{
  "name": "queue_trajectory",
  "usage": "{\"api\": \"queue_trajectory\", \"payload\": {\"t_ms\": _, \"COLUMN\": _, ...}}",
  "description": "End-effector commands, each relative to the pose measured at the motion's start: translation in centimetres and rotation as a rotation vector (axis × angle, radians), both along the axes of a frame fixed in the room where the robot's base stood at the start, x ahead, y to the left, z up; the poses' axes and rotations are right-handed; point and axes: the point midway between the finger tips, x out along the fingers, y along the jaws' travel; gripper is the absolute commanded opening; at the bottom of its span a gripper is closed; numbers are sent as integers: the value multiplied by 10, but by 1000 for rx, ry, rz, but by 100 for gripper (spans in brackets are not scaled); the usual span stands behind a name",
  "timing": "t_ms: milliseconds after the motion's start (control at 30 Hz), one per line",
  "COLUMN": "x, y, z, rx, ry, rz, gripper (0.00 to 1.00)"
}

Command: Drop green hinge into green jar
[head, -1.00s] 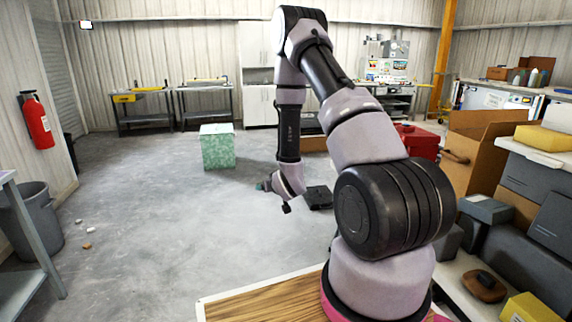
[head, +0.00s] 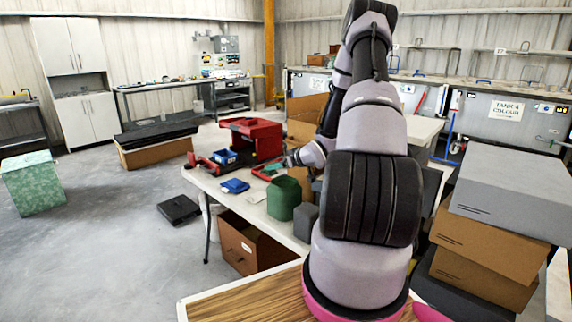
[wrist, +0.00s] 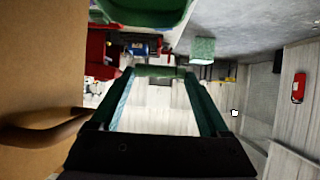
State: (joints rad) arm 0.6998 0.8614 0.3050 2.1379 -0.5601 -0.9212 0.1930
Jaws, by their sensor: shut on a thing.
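My gripper (head: 290,161) is above the white table in the head view, small and partly hidden by my arm. In the wrist view my gripper (wrist: 160,78) is shut on a small green piece, the green hinge (wrist: 160,71), held across the fingertips. The green jar (head: 283,199) stands on the table, just in front of and below the gripper in the head view. A large green shape, seemingly the jar (wrist: 145,12), shows at the top edge of the wrist view, apart from the hinge. I cannot make out the hinge in the head view.
The white table (head: 228,193) also bears a red holder (head: 255,140), a blue piece (head: 235,186), a blue bin (head: 224,157) and a red tray (head: 266,171). A grey block (head: 305,222) stands beside the jar. Cardboard boxes (head: 490,240) are stacked at right.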

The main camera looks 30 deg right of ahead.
Motion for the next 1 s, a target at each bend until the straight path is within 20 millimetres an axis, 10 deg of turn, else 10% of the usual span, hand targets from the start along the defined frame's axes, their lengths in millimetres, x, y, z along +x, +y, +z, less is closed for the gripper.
{"api": "queue_trajectory", "payload": {"t_ms": 1000, "x": -4, "y": -21, "z": -56, "rx": 1, "ry": -1, "rz": 31, "gripper": 20}}
